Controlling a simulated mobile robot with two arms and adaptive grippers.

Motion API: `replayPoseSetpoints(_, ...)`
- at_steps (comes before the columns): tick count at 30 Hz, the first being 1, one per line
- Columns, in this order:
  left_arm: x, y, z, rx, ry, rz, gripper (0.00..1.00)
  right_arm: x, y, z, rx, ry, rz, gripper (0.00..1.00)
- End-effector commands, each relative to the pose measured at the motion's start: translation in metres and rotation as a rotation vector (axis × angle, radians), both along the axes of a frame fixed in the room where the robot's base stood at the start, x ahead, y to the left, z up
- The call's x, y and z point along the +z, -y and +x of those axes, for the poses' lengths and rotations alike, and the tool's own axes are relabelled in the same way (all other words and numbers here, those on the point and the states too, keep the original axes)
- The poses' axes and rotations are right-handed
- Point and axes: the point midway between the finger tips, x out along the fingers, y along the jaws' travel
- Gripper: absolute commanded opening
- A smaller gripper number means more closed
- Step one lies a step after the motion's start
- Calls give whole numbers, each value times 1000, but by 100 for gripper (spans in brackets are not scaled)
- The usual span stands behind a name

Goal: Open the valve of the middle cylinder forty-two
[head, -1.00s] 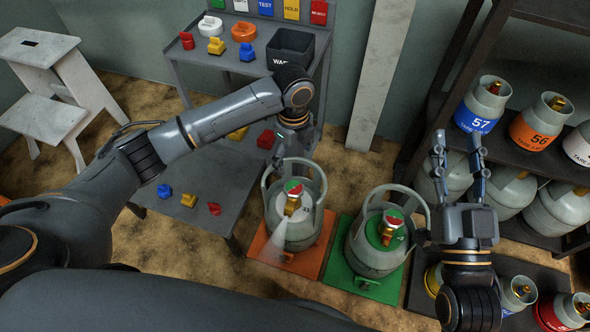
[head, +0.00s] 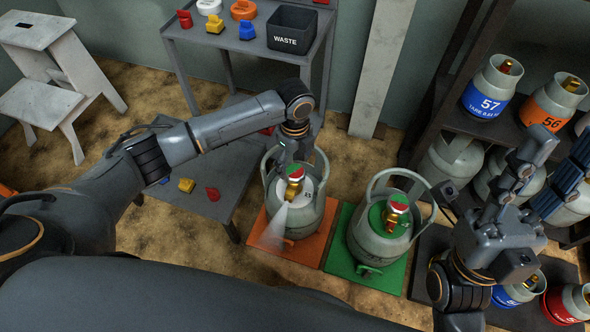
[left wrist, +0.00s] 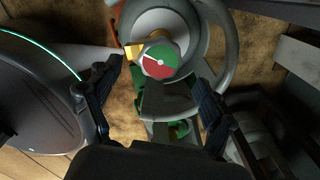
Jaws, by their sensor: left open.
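The grey cylinder (head: 304,219) stands upright on an orange scale. Its label is small and seems to read 42. Its valve (head: 294,179) has a brass body and a red-and-green round top, and a pale mist streams from it down to the left. The left wrist view shows the valve's top (left wrist: 160,60) between and just beyond the fingertips. My left gripper (head: 287,156) is open above and behind this valve, largely hidden by its own wrist; its spread fingers show in the left wrist view (left wrist: 155,85). My right gripper (head: 546,160) is open and empty at the right.
A rack (head: 440,120) of labelled cylinders fills the right side. A table with a WASTE bin (head: 291,31) stands behind; a low table (head: 223,208) holds coloured pieces.

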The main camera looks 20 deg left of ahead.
Motion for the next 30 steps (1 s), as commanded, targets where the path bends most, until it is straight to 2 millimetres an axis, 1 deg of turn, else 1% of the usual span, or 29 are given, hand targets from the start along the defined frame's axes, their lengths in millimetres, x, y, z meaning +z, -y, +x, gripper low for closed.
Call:
replayPoseSetpoints(1, -10, 0, 0, 0, 0, 1, 82, -3, 2, -8, 2, 41, 14, 40)
replayPoseSetpoints(3, -19, 0, 0, -1, 0, 1, 82, -6, 3, -14, 4, 73, 24, 40)
replayPoseSetpoints(7, -32, 0, 0, 0, 0, 1, 82, -12, 3, -13, 4, 68, 22, 40)
replayPoseSetpoints(11, -37, 0, 0, 0, 0, 0, 82, -14, 3, -13, 3, 67, 22, 40)
replayPoseSetpoints(19, -37, 0, 0, 0, 1, 0, 82, -13, 3, -13, 3, 66, 21, 40)
replayPoseSetpoints(27, -37, 0, 0, 0, 0, 1, 27, -13, 3, -13, 4, 65, 21, 40)
replayPoseSetpoints(30, -37, 0, 0, 0, 0, 1, 27, -13, 3, -13, 4, 65, 21, 40)
